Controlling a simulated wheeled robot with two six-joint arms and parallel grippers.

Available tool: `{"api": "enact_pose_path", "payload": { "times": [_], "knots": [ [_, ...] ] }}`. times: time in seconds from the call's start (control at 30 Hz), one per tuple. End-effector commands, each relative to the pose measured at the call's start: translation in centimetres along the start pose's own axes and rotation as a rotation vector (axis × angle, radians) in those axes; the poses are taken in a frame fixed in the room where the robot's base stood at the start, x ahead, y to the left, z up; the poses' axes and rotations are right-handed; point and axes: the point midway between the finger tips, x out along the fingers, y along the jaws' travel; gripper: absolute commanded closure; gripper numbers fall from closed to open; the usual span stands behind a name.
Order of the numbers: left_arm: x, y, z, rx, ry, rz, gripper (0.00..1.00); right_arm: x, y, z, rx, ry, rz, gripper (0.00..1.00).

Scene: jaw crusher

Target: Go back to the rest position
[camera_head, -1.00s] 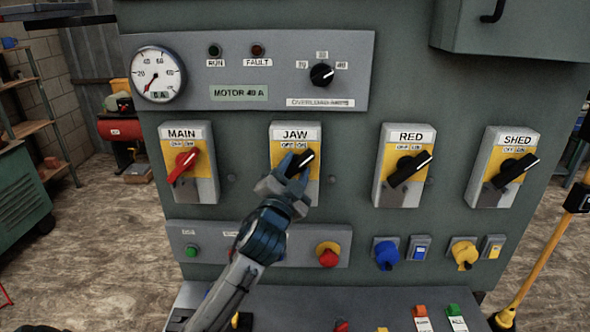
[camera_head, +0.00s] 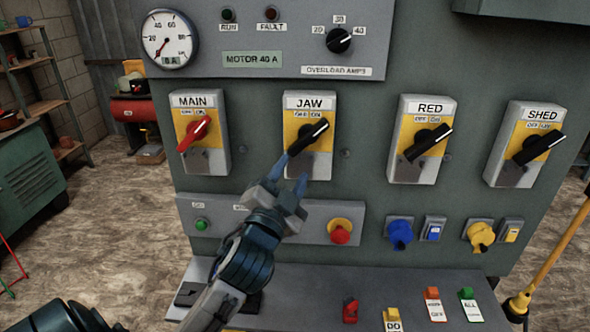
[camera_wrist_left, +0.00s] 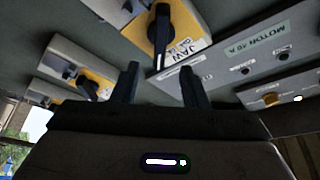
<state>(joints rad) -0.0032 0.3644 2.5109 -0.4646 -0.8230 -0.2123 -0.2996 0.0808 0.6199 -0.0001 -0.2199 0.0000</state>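My left gripper (camera_head: 292,172) is in front of the lower part of the JAW switch (camera_head: 310,138). Its two blue fingers are apart with nothing between them. The black JAW handle tilts up to the right, toward the ON side, and its lower end is close to one fingertip. In the left wrist view, the open fingers (camera_wrist_left: 159,75) point toward the JAW switch (camera_wrist_left: 165,30), with a gap visible between them. My right gripper is not in view.
The MAIN switch (camera_head: 200,135) has a red handle; the RED switch (camera_head: 423,140) and SHED switch (camera_head: 525,145) have black ones. A red stop button (camera_head: 340,232) and blue knob (camera_head: 400,235) sit below. A sloped desk (camera_head: 310,290) with small levers juts out at the bottom.

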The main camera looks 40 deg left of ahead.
Motion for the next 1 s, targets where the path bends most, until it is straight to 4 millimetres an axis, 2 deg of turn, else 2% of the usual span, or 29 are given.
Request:
{"api": "enact_pose_path", "payload": {
  "times": [0.5,0.57,0.67,0.77,0.9,1.0],
  "knots": [
    [-0.1,0.2,0.2,-0.003,-0.007,0.006,0.60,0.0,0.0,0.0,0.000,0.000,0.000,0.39],
    [-0.3,0.9,0.8,-0.016,-0.031,0.028,0.60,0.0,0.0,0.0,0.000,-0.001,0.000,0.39],
    [-1.6,3.5,3.4,-0.064,-0.132,0.111,0.60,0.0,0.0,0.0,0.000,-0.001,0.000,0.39],
    [-4.7,7.7,7.5,-0.141,-0.306,0.245,0.60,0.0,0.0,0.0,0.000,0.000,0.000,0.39],
    [-11.6,13.7,13.0,-0.249,-0.598,0.450,0.60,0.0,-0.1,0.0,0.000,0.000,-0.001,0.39],
    [-16.8,16.8,15.6,-0.304,-0.782,0.570,0.60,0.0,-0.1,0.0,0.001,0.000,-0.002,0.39]
  ]
}}
